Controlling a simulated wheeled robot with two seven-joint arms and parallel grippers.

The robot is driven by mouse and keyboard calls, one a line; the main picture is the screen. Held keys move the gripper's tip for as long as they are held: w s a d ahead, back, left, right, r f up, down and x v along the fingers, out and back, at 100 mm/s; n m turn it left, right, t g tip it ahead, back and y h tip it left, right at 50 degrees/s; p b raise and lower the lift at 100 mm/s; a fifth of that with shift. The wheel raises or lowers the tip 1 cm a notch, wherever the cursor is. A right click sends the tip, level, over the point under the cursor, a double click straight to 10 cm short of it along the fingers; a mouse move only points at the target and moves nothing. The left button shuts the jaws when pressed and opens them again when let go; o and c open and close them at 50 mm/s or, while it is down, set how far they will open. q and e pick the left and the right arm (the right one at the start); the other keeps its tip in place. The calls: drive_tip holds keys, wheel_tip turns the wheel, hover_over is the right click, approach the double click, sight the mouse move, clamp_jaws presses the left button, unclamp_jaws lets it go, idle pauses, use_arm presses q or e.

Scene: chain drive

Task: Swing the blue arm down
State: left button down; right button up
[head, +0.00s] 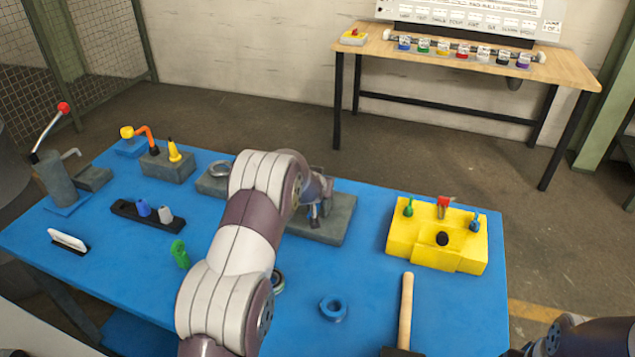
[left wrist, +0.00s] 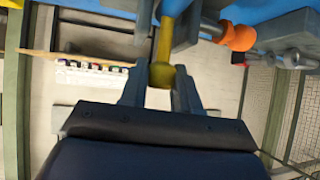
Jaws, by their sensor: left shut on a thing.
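My left gripper (head: 318,208) is over the grey block (head: 335,225) at the middle back of the blue table. In the left wrist view its two fingers stand on either side of a yellow handle (left wrist: 162,70) with a rounded end, and it is shut on that handle. A blue part (left wrist: 174,5) joins the handle at the top edge of that view; I take it for the blue arm, mostly out of frame. My left arm hides the handle and the blue arm in the head view. Only part of my right arm shows at the bottom right; its jaws are out of frame.
A yellow box (head: 405,245) stands to the right, with a wooden-handled hammer (head: 407,300) and a blue nut (head: 333,308) in front.

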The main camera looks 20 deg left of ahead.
use_arm(q)
drive_tip(key=shift+w+r, duration=0.15)
drive_tip(key=shift+r, duration=0.1)
drive_tip(key=c, duration=0.9)
unclamp_jaws()
drive_tip(key=shift+o, duration=0.3)
drive_tip(key=shift+w+a+f, duration=0.1)
drive_tip(key=shift+w+f, duration=0.3)
drive_tip(key=shift+s+r, duration=0.1)
drive_tip(key=shift+s, duration=0.1)
drive_tip(key=b+v, duration=0.2)
drive_tip(key=v, duration=1)
use_arm(e)
drive_tip(key=shift+w+f, duration=0.15)
drive_tip(key=shift+f, duration=0.4)
drive_tip(key=shift+w+f, duration=0.15)
drive_tip(key=shift+f, duration=0.35)
use_arm(q)
drive_tip(key=shift+s, duration=0.1)
